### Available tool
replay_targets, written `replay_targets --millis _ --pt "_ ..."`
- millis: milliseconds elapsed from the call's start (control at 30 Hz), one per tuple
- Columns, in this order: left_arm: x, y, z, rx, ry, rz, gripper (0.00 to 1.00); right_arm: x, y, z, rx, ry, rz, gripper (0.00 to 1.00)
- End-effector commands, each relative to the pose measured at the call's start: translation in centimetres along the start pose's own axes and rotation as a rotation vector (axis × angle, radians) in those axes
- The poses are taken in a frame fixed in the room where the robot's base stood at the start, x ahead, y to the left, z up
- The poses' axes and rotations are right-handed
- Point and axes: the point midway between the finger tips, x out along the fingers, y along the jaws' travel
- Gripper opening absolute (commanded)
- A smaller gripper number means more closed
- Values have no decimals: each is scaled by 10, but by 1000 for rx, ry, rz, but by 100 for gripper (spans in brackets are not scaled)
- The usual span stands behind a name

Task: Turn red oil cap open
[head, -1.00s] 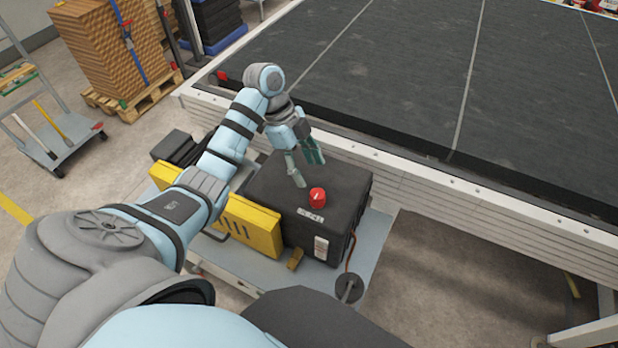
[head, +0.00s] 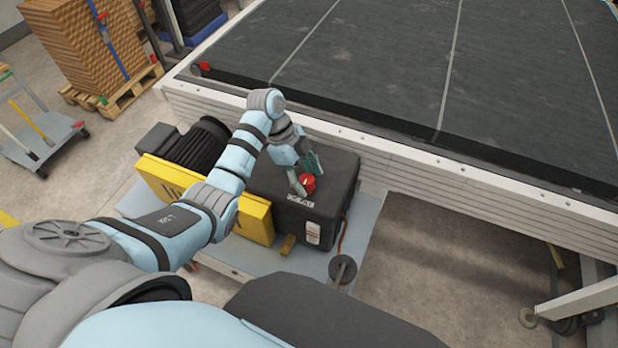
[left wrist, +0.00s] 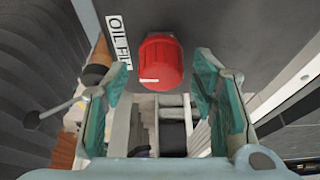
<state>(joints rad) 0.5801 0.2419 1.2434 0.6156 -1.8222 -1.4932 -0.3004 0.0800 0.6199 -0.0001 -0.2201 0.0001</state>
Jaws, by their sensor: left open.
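The red oil cap (head: 308,183) stands on top of the black machine housing (head: 335,175), beside a white label. In the left wrist view the red cap (left wrist: 160,62) shows a white mark on its face, and the label beside it reads "OIL FI...". My left gripper (head: 305,175) is at the cap, with one finger on each side of it in the head view. In the left wrist view my left gripper (left wrist: 165,95) is open, and gaps show between the cap and both fingers. My right gripper is not in view.
A yellow guard (head: 245,212) and a dark finned motor (head: 198,145) sit left of the housing. A long white-framed bed with a black surface (head: 400,75) runs behind it. A round dark disc (head: 342,268) is at the front right of the base plate.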

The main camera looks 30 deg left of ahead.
Motion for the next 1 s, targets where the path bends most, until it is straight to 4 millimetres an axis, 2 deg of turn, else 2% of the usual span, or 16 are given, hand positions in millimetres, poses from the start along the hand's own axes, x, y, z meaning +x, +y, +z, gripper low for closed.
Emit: replay_targets --millis 133,367,667,1000 --pt "7 1 2 -4 -1 -2 52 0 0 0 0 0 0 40" --pt "7 1 2 -4 -1 -2 52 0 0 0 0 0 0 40" --pt "7 1 2 -4 -1 -2 4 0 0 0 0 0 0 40" --pt "7 1 2 -38 -1 -17 4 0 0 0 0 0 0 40"
